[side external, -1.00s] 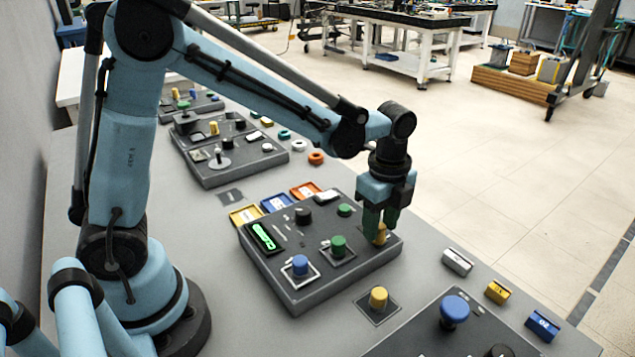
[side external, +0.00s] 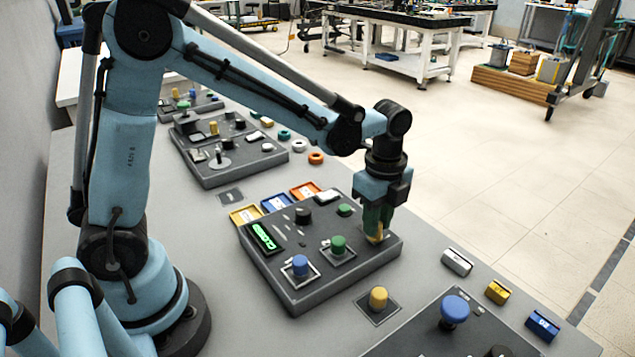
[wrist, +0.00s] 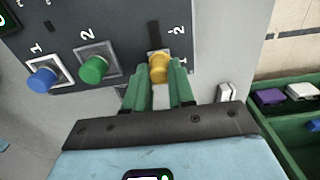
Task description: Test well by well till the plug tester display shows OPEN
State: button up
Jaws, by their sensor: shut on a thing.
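The plug tester (side external: 322,275) is a dark box on the grey bench. Its display (side external: 264,237) glows green, but its characters are too small to read surely. A blue plug (side external: 300,265) and a green plug (side external: 338,244) stand in framed wells, marked 1 and 2 in the wrist view.
Another yellow plug (side external: 378,298) stands on a square plate in front of the tester. Yellow (side external: 245,215), blue (side external: 277,204) and orange (side external: 306,191) trays lie behind it. A panel with a blue knob (side external: 454,310) is at front right. Small coloured blocks (side external: 497,292) line the right edge.

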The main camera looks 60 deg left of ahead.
jog(key=shift+a, duration=1.6)
dwell(0.3)
jog(key=o, duration=0.8)
notch_tip(320, 180, up, 7)
dwell(0.6)
